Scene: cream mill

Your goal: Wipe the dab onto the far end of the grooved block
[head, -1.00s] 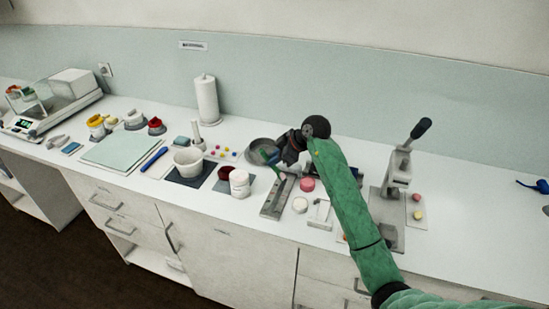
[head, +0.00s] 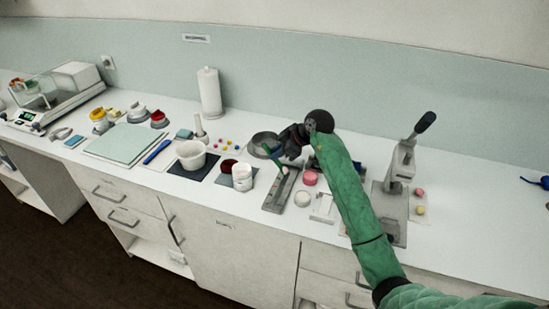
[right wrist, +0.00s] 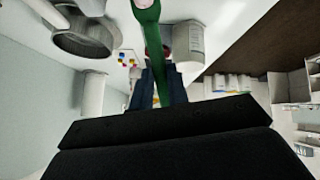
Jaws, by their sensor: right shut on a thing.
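My right gripper (head: 283,148) is shut on a green spatula-like tool (head: 277,160) that slants down over the far part of the grooved block. A small pink dab (head: 285,170) shows at the tool's tip. The right wrist view shows the green tool (right wrist: 152,45) between the blue fingers, with the pink dab (right wrist: 145,3) at its end. The grey grooved block (head: 274,201) lies on the counter, its long side running away from me. I cannot tell whether the tip touches the block. My left gripper is not in view.
A grey round pan (head: 257,151) stands behind the block. A white jar (head: 242,177) is to its left; a pink round piece (head: 310,178) and a white round piece (head: 302,199) are to its right. A lever press (head: 398,180) stands farther right.

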